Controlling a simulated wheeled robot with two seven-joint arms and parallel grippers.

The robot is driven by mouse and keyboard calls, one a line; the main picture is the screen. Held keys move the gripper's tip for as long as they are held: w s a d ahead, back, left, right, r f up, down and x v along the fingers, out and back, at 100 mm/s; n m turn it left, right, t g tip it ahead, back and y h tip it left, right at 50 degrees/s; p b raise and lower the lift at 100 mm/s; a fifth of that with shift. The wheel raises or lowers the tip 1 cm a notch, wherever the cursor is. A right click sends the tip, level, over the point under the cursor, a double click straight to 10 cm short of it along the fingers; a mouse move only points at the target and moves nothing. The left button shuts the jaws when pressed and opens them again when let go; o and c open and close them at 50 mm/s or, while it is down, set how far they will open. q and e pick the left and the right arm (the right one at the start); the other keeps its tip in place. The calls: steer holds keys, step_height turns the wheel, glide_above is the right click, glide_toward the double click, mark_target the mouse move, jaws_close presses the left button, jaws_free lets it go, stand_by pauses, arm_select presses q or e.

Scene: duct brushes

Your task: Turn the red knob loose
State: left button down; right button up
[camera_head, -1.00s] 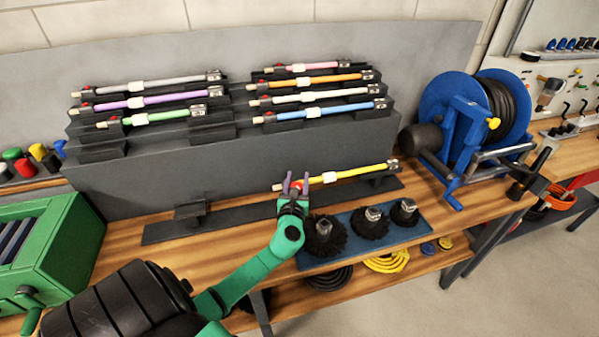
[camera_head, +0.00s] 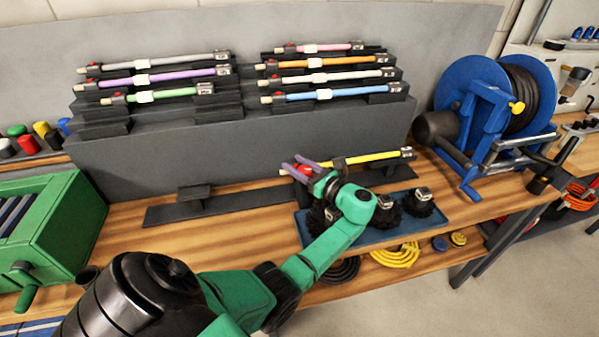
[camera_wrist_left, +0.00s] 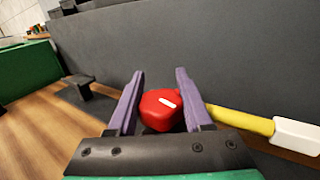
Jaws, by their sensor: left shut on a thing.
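The red knob (camera_head: 303,171) sits at the left end of a yellow rod (camera_head: 380,156), low in front of the grey rack. My left gripper (camera_head: 292,162) reaches it from the front, with its purple fingers around the knob. In the left wrist view the faceted red knob (camera_wrist_left: 160,108), with a white mark on it, sits between the two fingers. The yellow rod (camera_wrist_left: 238,119) runs right from behind the right finger to a white collar (camera_wrist_left: 297,135). The wrist partly hides the rod's support. My right gripper is not in view.
Several coloured rods lie on the grey stepped rack (camera_head: 260,145) behind. A blue tray (camera_head: 305,232) with black round brushes (camera_head: 418,203) lies close to my left wrist. A green box (camera_head: 60,225) stands left and a blue hose reel (camera_head: 490,110) right.

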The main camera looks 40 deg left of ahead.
arm_select(q)
steer(key=shift+s+n+g+b, duration=0.2)
steer(key=shift+n+g+b, duration=0.55)
steer(key=shift+g, duration=0.35)
steer(key=shift+s+n+g+b, duration=0.15)
steer(key=shift+n+g+b, duration=0.6)
steer(key=shift+g, duration=0.35)
steer(key=shift+c, duration=1.6)
jaws_free()
steer(key=shift+a, duration=0.1)
steer(key=w+d+b, duration=0.2)
steer(key=d+b, duration=0.3)
steer(key=d, duration=0.9)
steer(key=shift+w+d, duration=0.2)
steer(key=shift+w, duration=0.2)
